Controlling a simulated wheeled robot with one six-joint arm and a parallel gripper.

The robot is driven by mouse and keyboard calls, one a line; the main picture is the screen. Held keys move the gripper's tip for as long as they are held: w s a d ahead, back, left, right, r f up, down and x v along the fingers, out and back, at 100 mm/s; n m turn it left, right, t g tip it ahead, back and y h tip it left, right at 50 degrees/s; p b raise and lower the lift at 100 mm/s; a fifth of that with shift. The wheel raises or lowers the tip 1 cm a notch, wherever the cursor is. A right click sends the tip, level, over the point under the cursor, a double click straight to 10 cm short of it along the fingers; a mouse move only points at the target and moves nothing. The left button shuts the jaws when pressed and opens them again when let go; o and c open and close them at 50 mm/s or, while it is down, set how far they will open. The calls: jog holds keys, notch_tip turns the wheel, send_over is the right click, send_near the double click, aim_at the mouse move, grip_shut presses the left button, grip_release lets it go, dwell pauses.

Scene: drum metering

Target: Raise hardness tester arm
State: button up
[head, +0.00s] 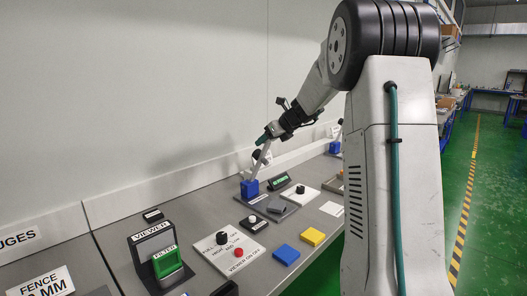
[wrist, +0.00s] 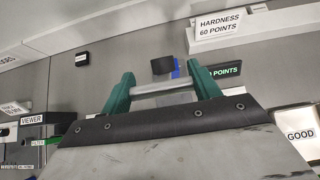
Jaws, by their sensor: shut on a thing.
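The hardness tester has a blue block (head: 249,189) on a grey plate (head: 290,208) on the bench. Its silver arm (head: 260,163) slants steeply up from the blue block. My gripper (head: 264,138), with green fingers, is at the upper end of this arm. In the wrist view, the green fingers (wrist: 163,84) are on both sides of a silver bar (wrist: 165,89), part of the tester arm, and are shut on it. A black piece (wrist: 162,65) and a bit of blue show just beyond the bar. The exact finger contact is small in the head view.
A green display (head: 279,181) stands beside the tester. A white panel with a black knob (head: 300,190) is to its right. A yellow block (head: 312,236), a blue block (head: 286,254) and the viewer (head: 153,250) stand nearer. The wall (head: 150,90) runs behind the bench.

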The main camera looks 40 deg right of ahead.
jog(key=shift+w+a+r, duration=0.1)
jog(key=shift+w+r, duration=0.2)
jog(key=shift+w, duration=0.55)
jog(key=shift+w+a+r, duration=0.1)
jog(key=shift+w+r, duration=0.2)
jog(key=shift+w, duration=0.5)
jog(key=o, duration=1.4)
jog(key=v, duration=0.7)
jog(key=shift+s+r, duration=0.2)
jog(key=shift+s, duration=0.1)
